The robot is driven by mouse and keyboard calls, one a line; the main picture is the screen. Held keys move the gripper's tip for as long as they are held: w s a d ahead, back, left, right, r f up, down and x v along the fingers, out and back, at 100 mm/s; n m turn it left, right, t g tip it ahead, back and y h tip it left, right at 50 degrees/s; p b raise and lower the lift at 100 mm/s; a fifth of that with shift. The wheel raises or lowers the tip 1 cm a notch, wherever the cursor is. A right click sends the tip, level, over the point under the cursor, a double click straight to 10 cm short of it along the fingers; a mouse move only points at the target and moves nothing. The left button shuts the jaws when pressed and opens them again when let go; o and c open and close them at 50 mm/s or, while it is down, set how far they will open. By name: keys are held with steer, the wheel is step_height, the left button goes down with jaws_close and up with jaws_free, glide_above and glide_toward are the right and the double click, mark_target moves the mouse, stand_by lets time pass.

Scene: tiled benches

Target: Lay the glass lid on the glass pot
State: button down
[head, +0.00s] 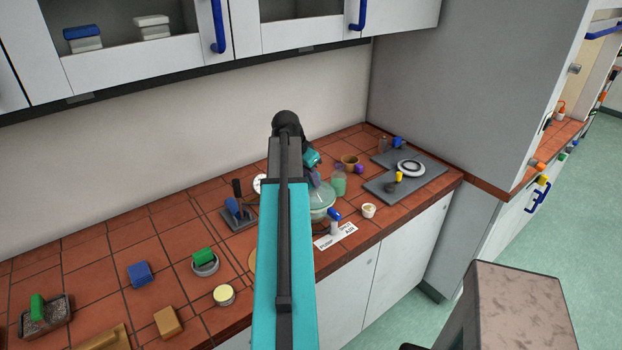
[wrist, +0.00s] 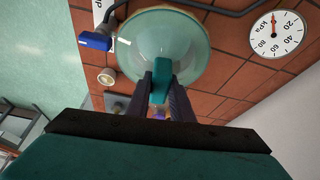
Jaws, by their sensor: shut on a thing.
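My gripper (wrist: 162,88) is shut on the teal knob (wrist: 159,77) of the glass lid (wrist: 196,42). The lid is a clear, pale green round, seen nearly face on in the wrist view. In the head view, pale green glass (head: 324,198) shows just right of my arm, below the gripper, low over the bench. Lid and glass pot overlap there. My arm covers the left part. I cannot tell whether the lid touches the pot's rim or hangs just above it.
A blue-handled valve (head: 334,214) and a pump label card (head: 336,236) are in front of the glass. A dial gauge (wrist: 274,34) is close by. Grey slabs (head: 432,178) lie further right.

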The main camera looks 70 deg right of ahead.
stand_by(0.3)
steer(key=c, duration=1.5)
jaws_free()
steer(key=shift+f, duration=0.1)
steer(key=shift+a, duration=0.1)
steer(key=shift+b+v, duration=2)
steer(key=shift+v, duration=4.9)
